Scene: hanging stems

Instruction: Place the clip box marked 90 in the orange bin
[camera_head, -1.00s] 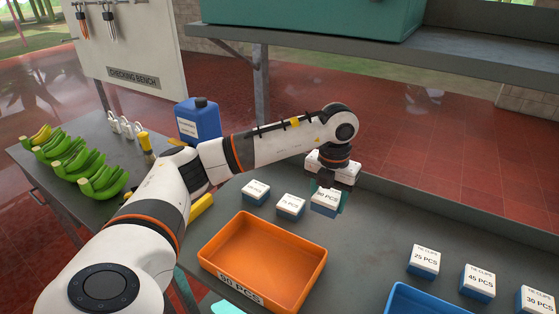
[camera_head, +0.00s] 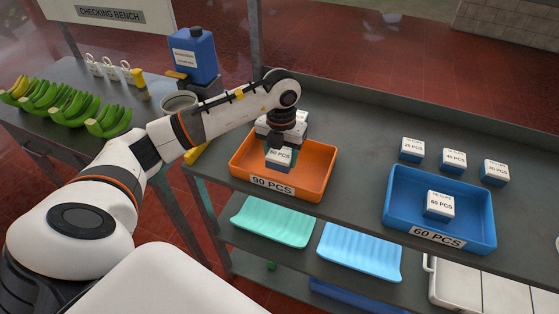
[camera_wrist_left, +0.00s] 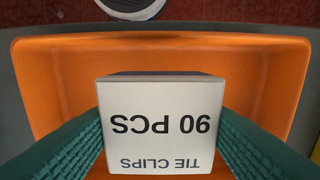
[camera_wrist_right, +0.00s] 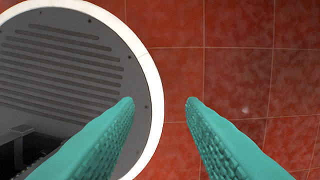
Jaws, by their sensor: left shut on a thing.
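The clip box marked 90 (camera_head: 279,159) is white on top with a blue lower part. My left gripper (camera_head: 281,150) is shut on it, one finger on each side. In the head view the box shows over the inside of the orange bin (camera_head: 314,187), whose front label reads 90 PCS. In the left wrist view the box (camera_wrist_left: 160,105) is between the teal fingers, with the orange bin (camera_wrist_left: 45,85) around and below it. Whether the box touches the bin floor I cannot tell. My right gripper (camera_wrist_right: 158,105) is open and empty above the red tiled floor.
A blue bin (camera_head: 475,232) labelled 60 PCS holds a box marked 60 (camera_head: 440,205). Boxes marked 25 (camera_head: 412,150), 45 (camera_head: 454,160) and 30 (camera_head: 494,172) stand behind it. Green bananas (camera_head: 108,121) and a blue jug (camera_head: 193,55) are on the left bench.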

